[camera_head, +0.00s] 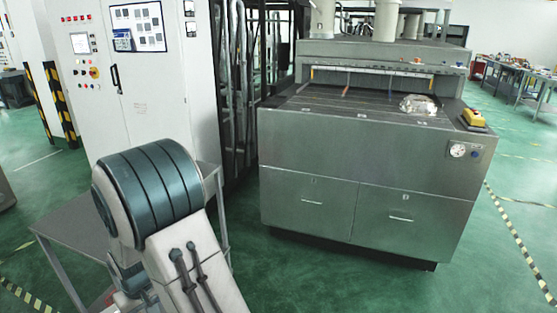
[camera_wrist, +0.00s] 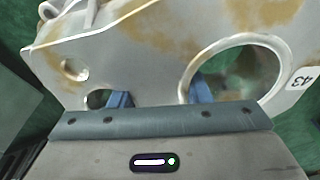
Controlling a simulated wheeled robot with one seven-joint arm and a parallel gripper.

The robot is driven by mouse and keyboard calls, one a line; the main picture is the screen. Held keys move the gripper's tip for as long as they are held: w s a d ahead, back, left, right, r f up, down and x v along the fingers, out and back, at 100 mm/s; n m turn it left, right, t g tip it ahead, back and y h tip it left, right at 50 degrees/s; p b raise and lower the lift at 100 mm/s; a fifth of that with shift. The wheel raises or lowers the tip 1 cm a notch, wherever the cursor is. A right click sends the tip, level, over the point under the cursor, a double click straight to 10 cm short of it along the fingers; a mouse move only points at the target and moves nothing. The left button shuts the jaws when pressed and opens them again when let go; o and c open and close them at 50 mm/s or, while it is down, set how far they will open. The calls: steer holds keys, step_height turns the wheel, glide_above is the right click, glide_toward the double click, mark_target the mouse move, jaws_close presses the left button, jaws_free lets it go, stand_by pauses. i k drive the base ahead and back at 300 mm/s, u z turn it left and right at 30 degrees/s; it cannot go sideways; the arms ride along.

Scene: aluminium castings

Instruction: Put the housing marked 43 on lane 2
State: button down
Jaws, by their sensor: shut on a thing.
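The housing marked 43 (camera_wrist: 150,50) fills the upper part of the wrist view. It is a pale grey casting with brown stains, a large round opening and smaller holes. A white tag reading 43 (camera_wrist: 301,80) is at its right edge. My gripper (camera_wrist: 160,95) is shut on this housing; its blue fingers show through the openings. The lanes (camera_head: 340,104) run side by side on top of the grey metal machine in the head view. Their small front labels are too small to read. The held housing is not clearly visible in the head view, where my arm blocks the lower left.
Another silvery casting (camera_head: 419,105) lies on the lane bed's right side. A yellow box with a button (camera_head: 473,118) sits at the machine's right corner. A grey table (camera_head: 75,235) stands at left, partly behind my arm. The bed's left and middle look clear.

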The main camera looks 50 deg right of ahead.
mark_target(364, 103)
steer(key=k, duration=0.5)
steer(key=z, duration=0.45)
steer(key=i, duration=0.5)
steer(key=z, duration=1)
steer(key=i, duration=0.65)
steer(key=z, duration=0.75)
steer(key=i, duration=1.35)
steer(key=z, duration=0.05)
